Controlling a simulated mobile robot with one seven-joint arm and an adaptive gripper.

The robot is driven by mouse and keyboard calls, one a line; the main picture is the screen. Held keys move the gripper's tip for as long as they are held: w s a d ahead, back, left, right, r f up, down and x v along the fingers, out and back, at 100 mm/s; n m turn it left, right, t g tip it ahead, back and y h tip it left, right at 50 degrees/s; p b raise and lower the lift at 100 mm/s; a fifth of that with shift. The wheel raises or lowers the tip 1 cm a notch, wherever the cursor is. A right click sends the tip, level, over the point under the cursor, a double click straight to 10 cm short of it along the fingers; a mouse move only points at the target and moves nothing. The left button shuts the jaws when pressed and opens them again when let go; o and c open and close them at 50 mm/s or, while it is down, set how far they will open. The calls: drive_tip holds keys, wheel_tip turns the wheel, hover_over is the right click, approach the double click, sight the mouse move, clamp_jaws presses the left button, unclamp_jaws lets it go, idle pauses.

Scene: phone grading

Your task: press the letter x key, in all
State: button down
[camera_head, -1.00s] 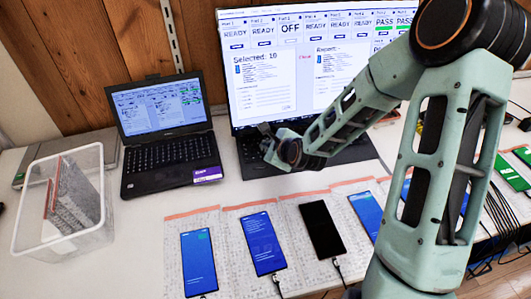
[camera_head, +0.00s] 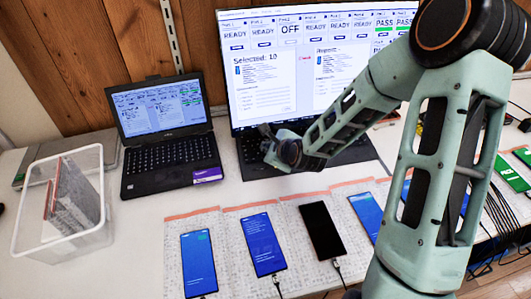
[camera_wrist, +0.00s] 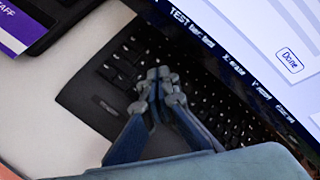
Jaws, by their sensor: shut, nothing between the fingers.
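The dark keyboard (camera_head: 345,157) of the larger laptop lies below its bright screen (camera_head: 262,82), partly hidden by my arm. In the wrist view its keys (camera_wrist: 205,92) run diagonally beside the screen edge. The single letters are too small and dark to read, so I cannot pick out the x key. My gripper (camera_head: 266,130) is over the left part of this keyboard. In the wrist view its fingertips (camera_wrist: 158,76) are together and empty, pointing at the keys near the keyboard's left end. I cannot tell whether they touch a key.
A clear bin (camera_head: 30,235) with grey sheets stands at far left. Several phones, such as a black one (camera_head: 322,230), lie on pale mats in front, with cables.

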drive_tip(key=shift+f, duration=0.1)
drive_tip(key=shift+f+b, duration=0.35)
drive_tip(key=shift+w+f+b, duration=0.1)
drive_tip(key=shift+f+b, duration=0.2)
drive_tip(key=shift+f, duration=0.05)
idle(0.5)
drive_tip(key=shift+r, duration=0.1)
drive_tip(key=shift+r+p, duration=0.7)
drive_tip(key=r+p, duration=0.4)
drive_tip(key=r, duration=0.1)
drive_tip(key=shift+s+d, duration=0.1)
drive_tip(key=shift+s, duration=0.25)
idle(0.7)
